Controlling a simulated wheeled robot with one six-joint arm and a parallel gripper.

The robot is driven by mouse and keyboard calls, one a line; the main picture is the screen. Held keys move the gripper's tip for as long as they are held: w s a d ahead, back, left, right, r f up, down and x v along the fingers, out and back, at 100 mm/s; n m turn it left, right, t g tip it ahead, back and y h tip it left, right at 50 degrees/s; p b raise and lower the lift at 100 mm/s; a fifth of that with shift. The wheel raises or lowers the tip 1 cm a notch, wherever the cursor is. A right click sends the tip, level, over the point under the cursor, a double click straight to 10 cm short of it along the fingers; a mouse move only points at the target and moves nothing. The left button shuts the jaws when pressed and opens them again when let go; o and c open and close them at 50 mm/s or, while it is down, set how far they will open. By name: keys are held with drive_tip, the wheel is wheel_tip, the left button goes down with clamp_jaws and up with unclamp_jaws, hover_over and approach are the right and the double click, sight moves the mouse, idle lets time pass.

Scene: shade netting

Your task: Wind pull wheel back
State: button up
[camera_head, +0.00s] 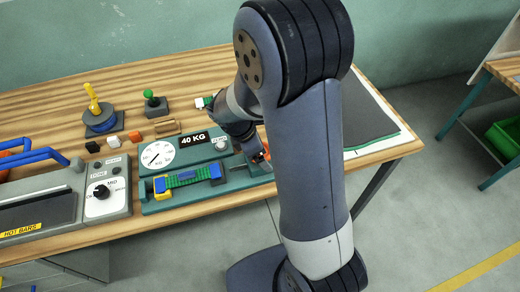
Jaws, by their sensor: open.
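The teal pull tester (195,199) lies on the wooden bench. It bears a white round dial (157,155), a "40 KG" sign (195,139) and a small round knob (221,145).
A hot-bar sealer (107,205) with blue handles stands at the left. A dark sheet (365,118) lies at the right. A green crate (506,138) stands far right.

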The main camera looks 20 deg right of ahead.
drive_tip(key=v, duration=1)
drive_tip(key=shift+r, duration=0.3)
drive_tip(key=shift+f, duration=0.1)
drive_tip(key=x, duration=1)
drive_tip(key=shift+d+f, duration=0.1)
drive_tip(key=shift+f, duration=0.25)
drive_tip(key=shift+m, duration=0.3)
